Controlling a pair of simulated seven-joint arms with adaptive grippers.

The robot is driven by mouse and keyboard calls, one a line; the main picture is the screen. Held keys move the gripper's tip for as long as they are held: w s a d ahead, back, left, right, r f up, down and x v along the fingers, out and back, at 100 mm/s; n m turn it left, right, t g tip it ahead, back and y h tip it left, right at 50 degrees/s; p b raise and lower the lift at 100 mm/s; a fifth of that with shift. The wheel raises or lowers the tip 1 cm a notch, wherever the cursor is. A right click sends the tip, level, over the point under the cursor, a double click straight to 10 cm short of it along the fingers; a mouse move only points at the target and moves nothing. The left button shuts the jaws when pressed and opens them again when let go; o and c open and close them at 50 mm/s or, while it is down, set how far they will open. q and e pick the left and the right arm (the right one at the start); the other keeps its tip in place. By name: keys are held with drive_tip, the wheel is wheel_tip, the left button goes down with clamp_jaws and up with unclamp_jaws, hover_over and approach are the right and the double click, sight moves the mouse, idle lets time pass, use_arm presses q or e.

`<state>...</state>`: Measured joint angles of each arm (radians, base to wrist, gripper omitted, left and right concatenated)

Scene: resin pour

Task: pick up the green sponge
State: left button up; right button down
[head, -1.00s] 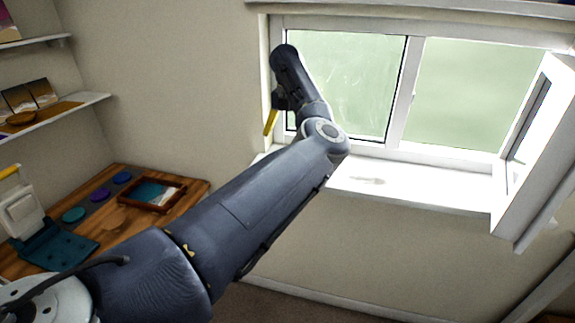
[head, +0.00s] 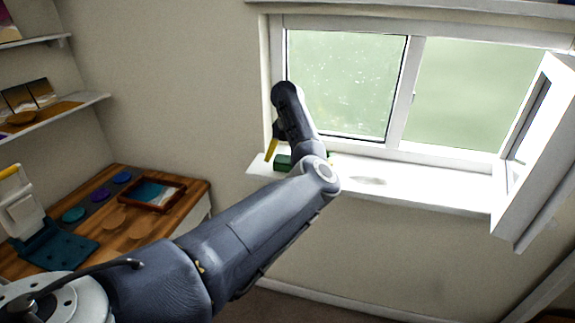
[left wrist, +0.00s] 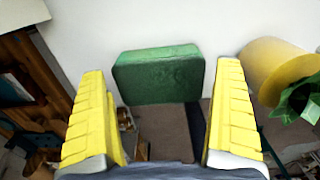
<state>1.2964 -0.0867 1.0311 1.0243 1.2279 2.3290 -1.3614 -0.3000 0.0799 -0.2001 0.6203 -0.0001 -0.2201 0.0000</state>
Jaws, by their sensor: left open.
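The green sponge (head: 283,162) sits on the white window sill near its left end, partly covered by my left arm in the head view. In the left wrist view the sponge (left wrist: 160,75) is a green block with rounded corners, lying beyond and between the two yellow fingers. My left gripper (head: 272,144) is open and empty, just above the sill by the sponge. Its fingers stand apart on both sides of the sponge's width in the left wrist view, and I see no contact. My right gripper is in neither view.
A yellow pot (left wrist: 272,70) with green leaves (left wrist: 297,100) stands right of the sponge in the left wrist view. The window (head: 345,85) rises behind the sill (head: 425,192), and an open sash (head: 535,150) juts out right. A wooden worktop (head: 150,225) lies left.

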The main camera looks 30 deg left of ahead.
sight(288, 159)
use_arm(q)
drive_tip(key=shift+f, duration=0.35)
drive_tip(key=c, duration=0.6)
drive_tip(key=shift+r, duration=0.15)
wheel_tip(288, 159, up, 18)
drive_tip(key=shift+f, duration=0.15)
idle(0.4)
idle(0.3)
drive_tip(key=c, duration=0.3)
